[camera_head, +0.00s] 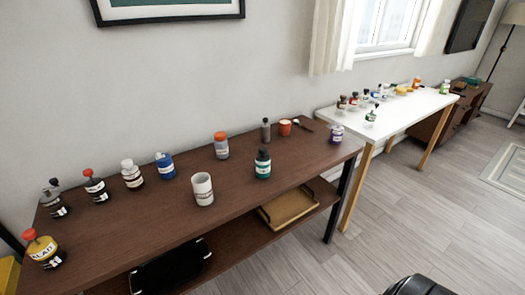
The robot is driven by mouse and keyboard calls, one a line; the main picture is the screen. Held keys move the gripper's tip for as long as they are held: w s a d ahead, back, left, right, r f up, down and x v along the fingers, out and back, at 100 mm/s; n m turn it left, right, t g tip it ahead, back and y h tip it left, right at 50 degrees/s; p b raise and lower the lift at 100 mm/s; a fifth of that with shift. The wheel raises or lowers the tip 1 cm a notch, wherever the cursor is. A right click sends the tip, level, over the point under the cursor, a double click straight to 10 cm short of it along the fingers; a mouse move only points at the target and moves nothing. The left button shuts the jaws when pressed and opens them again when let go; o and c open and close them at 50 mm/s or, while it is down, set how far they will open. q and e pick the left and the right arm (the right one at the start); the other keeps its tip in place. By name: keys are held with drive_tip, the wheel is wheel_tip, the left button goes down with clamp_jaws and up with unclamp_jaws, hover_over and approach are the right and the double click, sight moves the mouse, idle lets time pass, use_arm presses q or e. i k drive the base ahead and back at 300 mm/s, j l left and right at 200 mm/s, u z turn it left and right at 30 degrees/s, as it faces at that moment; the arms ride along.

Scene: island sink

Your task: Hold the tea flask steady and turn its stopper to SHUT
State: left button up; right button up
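No label here can be read as tea, so I cannot tell for sure which container is the tea flask. A dark bottle with a green band and black top (263,163) stands upright near the front of the brown table. A yellow-labelled flask with a red-orange stopper (43,250) is at the near left corner. The stopper settings are too small to read.
The brown table (130,235) also holds a white cup (203,189), white-topped jar (132,175), blue jar (165,166), orange-lidded jar (221,146), red cup (285,128) and purple jar (336,133). A tray (288,210) lies on its lower shelf. A white table (410,112) holds several small bottles.

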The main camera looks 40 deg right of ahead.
sight(262, 155)
drive_tip(key=l, duration=1.5)
